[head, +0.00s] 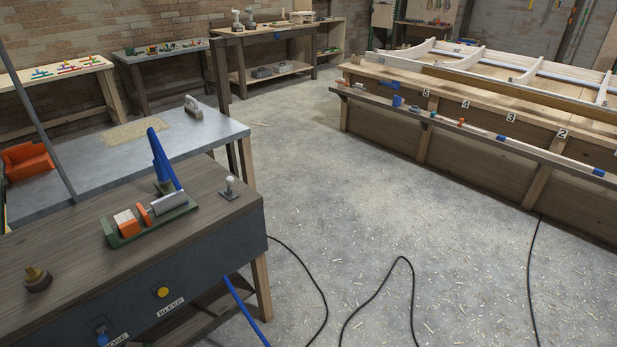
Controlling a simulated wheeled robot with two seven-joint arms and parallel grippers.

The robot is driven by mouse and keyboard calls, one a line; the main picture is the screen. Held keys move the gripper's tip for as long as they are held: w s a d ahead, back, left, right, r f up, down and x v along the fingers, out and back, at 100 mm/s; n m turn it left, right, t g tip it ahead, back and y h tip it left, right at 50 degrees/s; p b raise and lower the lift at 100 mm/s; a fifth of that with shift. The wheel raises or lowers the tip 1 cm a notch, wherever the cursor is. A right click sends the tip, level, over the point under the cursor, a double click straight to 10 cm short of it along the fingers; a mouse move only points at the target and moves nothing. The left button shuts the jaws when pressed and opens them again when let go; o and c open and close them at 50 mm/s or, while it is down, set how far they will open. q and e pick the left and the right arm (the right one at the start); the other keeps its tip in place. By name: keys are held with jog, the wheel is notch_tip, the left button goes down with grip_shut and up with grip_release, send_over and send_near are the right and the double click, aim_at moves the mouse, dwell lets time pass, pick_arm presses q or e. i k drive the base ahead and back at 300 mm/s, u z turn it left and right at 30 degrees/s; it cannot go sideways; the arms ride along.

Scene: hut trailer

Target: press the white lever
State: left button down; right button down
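In the head view, a small lever with a white knob (229,182) stands upright on a dark square plate at the right end of the dark wooden bench top (75,235). It is the only white-topped lever that I see on this bench. To its left is a green-based device (125,238) with an orange-and-white block and a metal cylinder. A tall blue handle (163,160) rises tilted behind the cylinder. Neither of my grippers is in view.
The bench front has a yellow button (162,292) above a BLEED label and a blue fitting (101,334). A brass knob (37,278) sits at the left. A grey table (85,165) stands behind. Black cables (405,262) lie on the open floor to the right.

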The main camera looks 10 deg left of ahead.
aim_at(229, 180)
jog(key=z, duration=0.55)
jog(key=i, duration=0.9)
jog(key=u, duration=0.6)
jog(key=i, duration=0.75)
jog(key=u, duration=0.75)
